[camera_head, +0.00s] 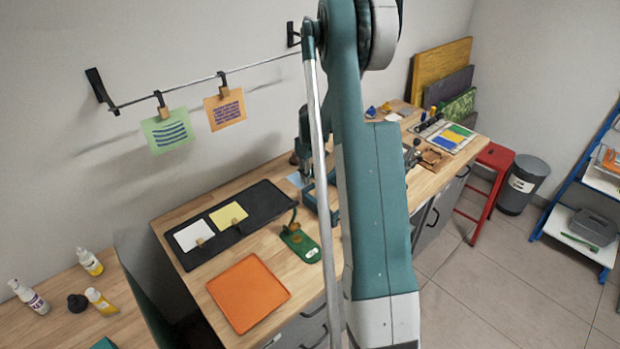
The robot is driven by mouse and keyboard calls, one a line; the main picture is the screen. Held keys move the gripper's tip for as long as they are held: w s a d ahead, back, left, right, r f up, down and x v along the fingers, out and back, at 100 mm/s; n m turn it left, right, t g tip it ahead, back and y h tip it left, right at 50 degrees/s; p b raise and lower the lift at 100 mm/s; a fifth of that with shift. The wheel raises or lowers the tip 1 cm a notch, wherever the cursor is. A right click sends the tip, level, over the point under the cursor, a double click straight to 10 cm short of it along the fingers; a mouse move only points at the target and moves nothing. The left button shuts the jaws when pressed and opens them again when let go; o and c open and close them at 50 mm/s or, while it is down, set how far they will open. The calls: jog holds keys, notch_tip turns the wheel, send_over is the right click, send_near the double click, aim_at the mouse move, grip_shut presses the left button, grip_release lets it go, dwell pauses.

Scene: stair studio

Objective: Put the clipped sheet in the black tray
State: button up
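A green sheet (167,131) with blue lines and an orange sheet (225,109) with blue marks hang by clips from a rail on the wall. The black tray (254,198) lies flat on the wooden bench below them. My gripper (305,180) seems to point down past the tray's far right end, near a pale blue patch. It is small and partly hidden by my arm, so its fingers are unclear.
An orange square tray (248,292) lies at the bench front. A green stand (299,242) is right of the black tray. Bottles (102,301) stand on a left table. A red stool (492,168) and grey bin (523,186) are at right.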

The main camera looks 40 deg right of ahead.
jog(key=shift+o, duration=0.6)
jog(key=shift+r, duration=0.15)
jog(key=shift+r, duration=0.15)
notch_tip(320, 180, up, 12)
jog(key=shift+p, duration=0.4)
dwell(0.4)
